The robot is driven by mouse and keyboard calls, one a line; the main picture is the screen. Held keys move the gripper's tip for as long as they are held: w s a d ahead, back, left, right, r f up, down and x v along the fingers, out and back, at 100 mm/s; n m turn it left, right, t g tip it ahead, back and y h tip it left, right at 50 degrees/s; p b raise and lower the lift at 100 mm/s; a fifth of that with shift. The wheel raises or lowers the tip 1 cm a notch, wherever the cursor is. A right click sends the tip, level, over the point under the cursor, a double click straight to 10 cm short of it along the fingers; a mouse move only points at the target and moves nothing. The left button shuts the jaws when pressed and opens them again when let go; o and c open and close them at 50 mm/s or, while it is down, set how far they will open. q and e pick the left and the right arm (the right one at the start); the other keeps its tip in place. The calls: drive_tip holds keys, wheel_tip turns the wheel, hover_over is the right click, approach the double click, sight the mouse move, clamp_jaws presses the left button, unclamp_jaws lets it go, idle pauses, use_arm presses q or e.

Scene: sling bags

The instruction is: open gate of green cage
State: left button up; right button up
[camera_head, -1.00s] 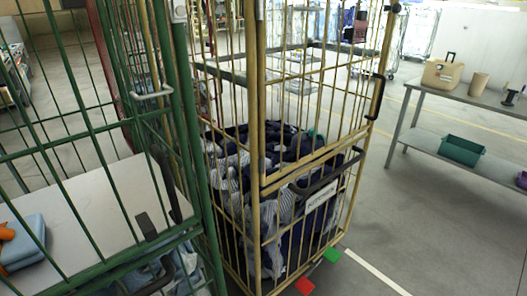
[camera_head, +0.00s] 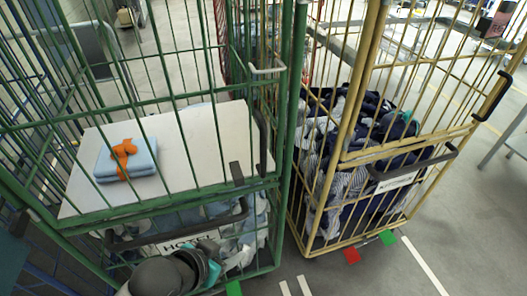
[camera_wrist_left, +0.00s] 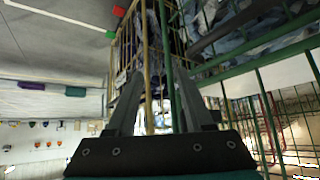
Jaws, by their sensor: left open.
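The green cage (camera_head: 284,100) fills the left and middle of the head view, its barred front facing me. Its gate (camera_head: 165,70) looks closed. A dark bar handle (camera_head: 170,234) runs across the lower front by a white label. My left gripper (camera_head: 207,262) is low in front of the cage's lower panel, below the latch. In the wrist view its fingers (camera_wrist_left: 160,88) are apart, with green and yellow bars beyond. Contact cannot be told.
A yellow cage (camera_head: 345,130) with dark and striped laundry stands close at the right. Inside the green cage, folded blue cloth with an orange item (camera_head: 125,160) lies on a white shelf (camera_head: 200,140). A table (camera_head: 515,135) is at far right.

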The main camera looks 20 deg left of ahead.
use_arm(q)
drive_tip(key=w+r+m+t+h, duration=0.1)
drive_tip(key=w+r+t+h, duration=0.1)
drive_tip(key=w+r+t, duration=0.3)
drive_tip(key=t+h, duration=0.3)
approach(261, 141)
drive_tip(key=x, duration=1.1)
drive_tip(key=shift+p, duration=0.35)
drive_tip(key=shift+c, duration=0.4)
clamp_jaws()
idle(0.6)
